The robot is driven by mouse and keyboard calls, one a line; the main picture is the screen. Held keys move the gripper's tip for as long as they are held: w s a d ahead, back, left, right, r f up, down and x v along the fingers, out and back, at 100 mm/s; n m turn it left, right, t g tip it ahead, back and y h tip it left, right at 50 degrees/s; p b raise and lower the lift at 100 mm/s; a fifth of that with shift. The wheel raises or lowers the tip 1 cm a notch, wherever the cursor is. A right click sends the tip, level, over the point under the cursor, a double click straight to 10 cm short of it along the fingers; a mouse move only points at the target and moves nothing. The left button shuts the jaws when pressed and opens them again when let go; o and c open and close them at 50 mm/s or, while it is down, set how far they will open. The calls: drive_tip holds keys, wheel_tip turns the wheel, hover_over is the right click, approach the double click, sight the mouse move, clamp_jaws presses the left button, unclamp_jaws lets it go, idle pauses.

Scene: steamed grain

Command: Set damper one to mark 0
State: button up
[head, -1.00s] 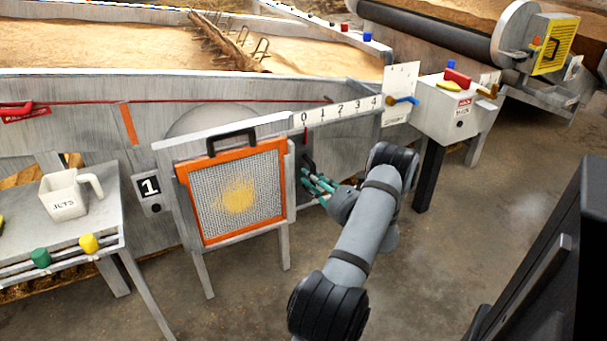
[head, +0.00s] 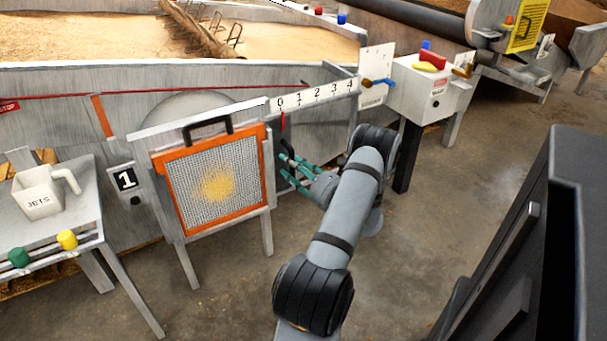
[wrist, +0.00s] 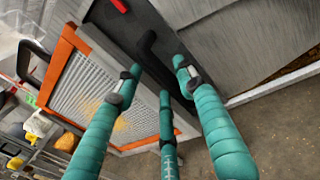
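The damper's black handle (wrist: 150,48) is below the pointer, on a dark plate. My gripper (head: 294,170) has teal fingers spread open just in front of the handle. In the wrist view the fingers (wrist: 160,80) reach toward both sides of the handle's lower end. I cannot tell whether they touch it.
An orange-framed mesh screen (head: 262,195) stands close to the left of my gripper. A white box (head: 420,95) with a red and a yellow part on top stands to the right. A bench with a jug (head: 38,198) is at the left.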

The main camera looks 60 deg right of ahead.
drive_tip(key=v, duration=1)
drive_tip(key=shift+s+a, duration=0.15)
drive_tip(key=shift+s, duration=0.15)
drive_tip(key=x, duration=1.2)
drive_tip(key=shift+d, duration=0.25)
drive_tip(key=shift+s+d, duration=0.2)
drive_tip(key=shift+a, duration=0.1)
